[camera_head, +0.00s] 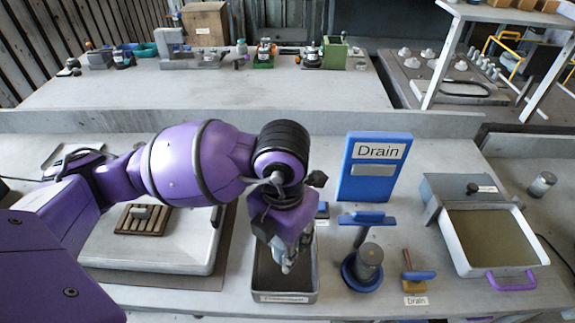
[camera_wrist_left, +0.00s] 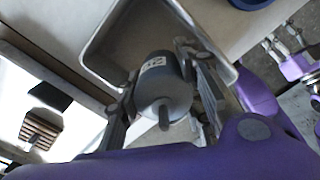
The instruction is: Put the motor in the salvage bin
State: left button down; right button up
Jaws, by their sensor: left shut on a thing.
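A grey cylindrical motor (camera_wrist_left: 162,88) with a white label and a short shaft is between the fingers of my left gripper (camera_wrist_left: 165,108), which is shut on it. In the head view my left gripper (camera_head: 287,262) points down over a dark open bin (camera_head: 284,297) with a light rim and a front label too small to read. The wrist view shows the bin's rim (camera_wrist_left: 92,55) around and behind the motor. I cannot tell whether the motor touches the bin floor. What looks like my right gripper (camera_wrist_left: 283,45) shows at the wrist view's right edge; its jaw state is unclear.
Right of the bin stand a blue round base with a grey cylinder (camera_head: 370,256), a blue "Drain" sign (camera_head: 375,168), a small brush-like tool (camera_head: 410,268) and a purple-handled tray (camera_head: 495,242). Left is a white board (camera_head: 155,252) with a slatted wooden piece (camera_head: 144,220).

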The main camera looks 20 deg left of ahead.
pick_arm(q)
jog(key=shift+w+f, duration=0.15)
jog(key=shift+f, duration=2.45)
jog(key=shift+f, duration=0.2)
jog(key=c, duration=1.2)
grip_release()
jog(key=shift+r, duration=0.1)
notch_tip(320, 180, up, 12)
jog(key=shift+r+p, duration=0.15)
jog(key=shift+p, duration=0.2)
